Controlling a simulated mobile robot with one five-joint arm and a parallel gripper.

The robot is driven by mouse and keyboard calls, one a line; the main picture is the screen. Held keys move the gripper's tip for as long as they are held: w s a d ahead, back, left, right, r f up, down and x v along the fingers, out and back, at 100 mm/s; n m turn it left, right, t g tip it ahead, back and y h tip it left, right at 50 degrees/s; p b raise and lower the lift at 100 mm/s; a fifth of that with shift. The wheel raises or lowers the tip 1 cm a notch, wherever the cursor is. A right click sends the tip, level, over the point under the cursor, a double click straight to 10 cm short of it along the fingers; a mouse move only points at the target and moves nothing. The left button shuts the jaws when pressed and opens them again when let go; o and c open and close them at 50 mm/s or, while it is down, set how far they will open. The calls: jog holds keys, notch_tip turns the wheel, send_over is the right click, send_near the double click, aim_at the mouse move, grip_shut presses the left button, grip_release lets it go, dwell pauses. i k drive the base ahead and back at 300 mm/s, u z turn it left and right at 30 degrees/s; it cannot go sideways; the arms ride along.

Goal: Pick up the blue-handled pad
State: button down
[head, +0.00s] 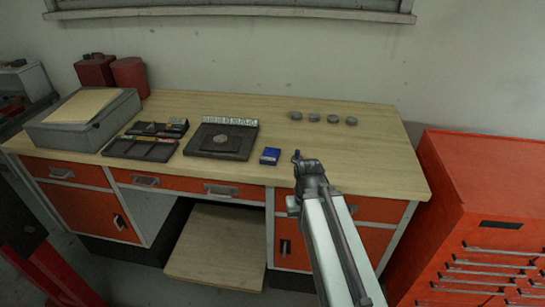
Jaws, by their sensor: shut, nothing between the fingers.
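No pad with a blue handle can be made out for certain at this size. A small blue block (269,156) lies near the front edge of the wooden workbench (375,165). A dark tray (140,151) with compartments holds small coloured items, too small to tell apart. My gripper (297,156) is shut and empty, above the bench's front part, just right of the blue block and apart from it.
A dark plate (221,142) with a round piece lies left of the block, a row of pale pieces (230,121) behind it. Several grey discs (314,117) stand at the back. A grey box (85,122) is at left, a red cabinet (480,215) at right. The bench's right part is clear.

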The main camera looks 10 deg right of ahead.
aim_at(297, 156)
jog(key=u, duration=3.15)
jog(key=k, duration=1)
jog(key=z, duration=1.3)
jog(key=i, duration=1)
jog(key=u, duration=0.05)
